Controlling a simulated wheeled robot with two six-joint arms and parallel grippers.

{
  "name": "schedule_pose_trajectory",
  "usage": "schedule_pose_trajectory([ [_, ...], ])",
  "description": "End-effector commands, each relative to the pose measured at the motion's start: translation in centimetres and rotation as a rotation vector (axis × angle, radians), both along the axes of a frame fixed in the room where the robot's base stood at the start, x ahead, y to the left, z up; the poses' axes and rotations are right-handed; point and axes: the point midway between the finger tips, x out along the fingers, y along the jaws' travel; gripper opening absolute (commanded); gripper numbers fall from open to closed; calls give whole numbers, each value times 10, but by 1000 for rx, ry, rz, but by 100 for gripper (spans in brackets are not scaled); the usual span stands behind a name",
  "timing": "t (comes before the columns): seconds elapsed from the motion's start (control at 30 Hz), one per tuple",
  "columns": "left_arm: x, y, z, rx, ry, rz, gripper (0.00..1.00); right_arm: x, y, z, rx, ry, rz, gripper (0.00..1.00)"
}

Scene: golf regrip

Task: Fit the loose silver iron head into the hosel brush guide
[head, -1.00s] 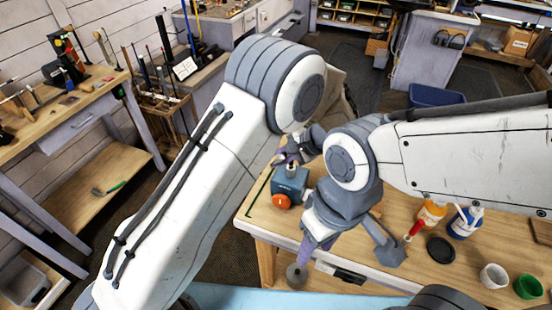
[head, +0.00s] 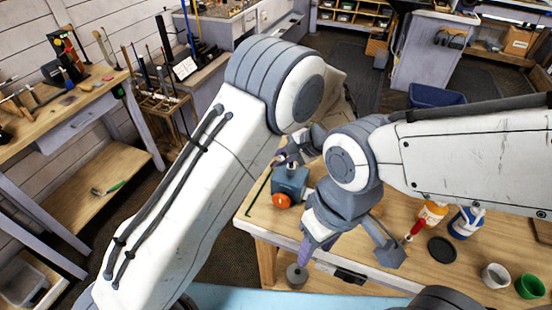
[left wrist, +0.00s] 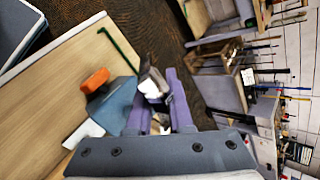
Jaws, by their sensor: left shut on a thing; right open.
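My left gripper (head: 286,159) is above the far left part of the bench, beside the top of a blue-grey block with an orange knob (head: 281,201). In the left wrist view its purple fingers (left wrist: 154,95) are shut on a small silver and dark piece (left wrist: 151,84), seemingly the iron head. The block (left wrist: 113,106) is just left of the fingers there. Whether the head touches it, I cannot tell. The brush guide cannot be clearly made out. My right gripper (head: 309,246) is open, pointing down near the bench's front edge; its fingers are partly hidden.
The wooden bench (head: 459,266) holds a black disc (head: 441,250), a white cup (head: 496,276), a green cup (head: 528,286) and bottles (head: 465,223) on the right. A club rack (head: 165,110) stands off the bench.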

Motion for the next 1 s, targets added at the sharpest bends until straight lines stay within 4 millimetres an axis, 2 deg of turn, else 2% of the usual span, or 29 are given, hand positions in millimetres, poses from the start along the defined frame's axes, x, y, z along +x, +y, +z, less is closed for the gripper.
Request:
schedule_pose_trajectory([
  [1.0,0,0,-26,0,-2,0,0,0,0,-21,0,0,0,50],
])
